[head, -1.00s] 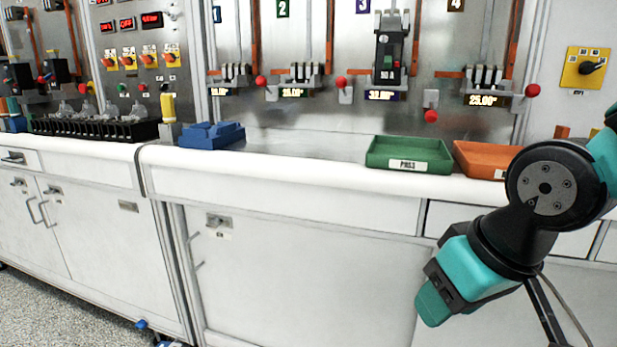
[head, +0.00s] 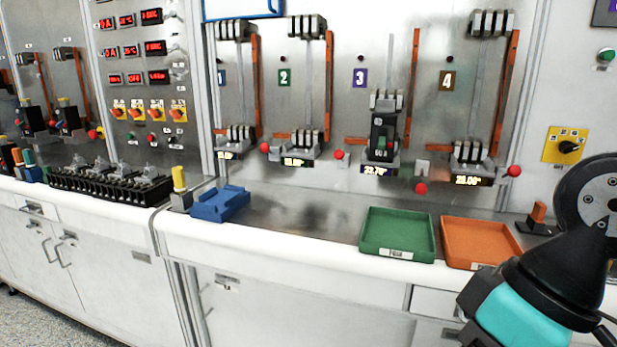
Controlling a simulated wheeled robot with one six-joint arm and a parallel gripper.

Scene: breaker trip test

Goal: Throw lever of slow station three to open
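Station three carries the purple "3" plate (head: 360,78). Its dark breaker unit (head: 382,137) with a green part sits below the plate, above a lit display (head: 376,170). To the right of the unit, a lever with a red ball knob (head: 420,188) hangs from a grey mount (head: 422,168), the knob straight below it. My arm is at the lower right, well apart from the lever. Its teal wrist part runs off the bottom edge, and my gripper's fingers are out of the picture.
A green tray (head: 367,247), an orange tray (head: 452,255) and a blue holder (head: 219,203) sit on the counter below the panel. Other red-knobbed levers (head: 339,154) (head: 514,171) flank station three. A yellow switch plate (head: 556,144) is at right.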

